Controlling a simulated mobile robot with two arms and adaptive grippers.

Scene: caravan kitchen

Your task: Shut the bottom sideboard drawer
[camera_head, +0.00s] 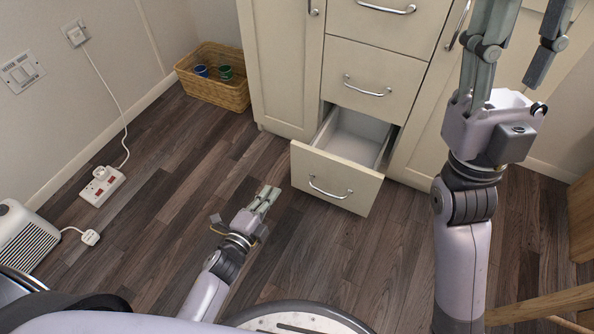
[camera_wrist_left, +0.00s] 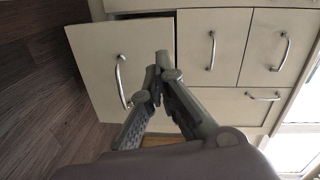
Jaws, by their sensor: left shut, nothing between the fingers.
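The bottom sideboard drawer (camera_head: 335,179) is pulled out of the cream sideboard (camera_head: 285,65), and its empty pale inside shows. Its front bears a curved metal handle (camera_head: 330,188). In the left wrist view the drawer front (camera_wrist_left: 95,65) stands at the left, turned sideways, with its handle (camera_wrist_left: 122,80). My left gripper (camera_head: 268,194) is shut and empty, low in front of the drawer and left of its front, apart from it in the head view. Its closed fingers (camera_wrist_left: 160,62) overlap the drawer front's edge in the wrist view. My right gripper (camera_head: 524,35) is open and raised at the right, partly cut off.
The drawers above (camera_head: 372,76) are closed. A wicker basket (camera_head: 213,91) with cups stands left of the sideboard. A power strip (camera_head: 102,185) and a white heater (camera_head: 24,236) are at the left. A wooden piece (camera_head: 581,219) stands at the right. Floor before the drawer is clear.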

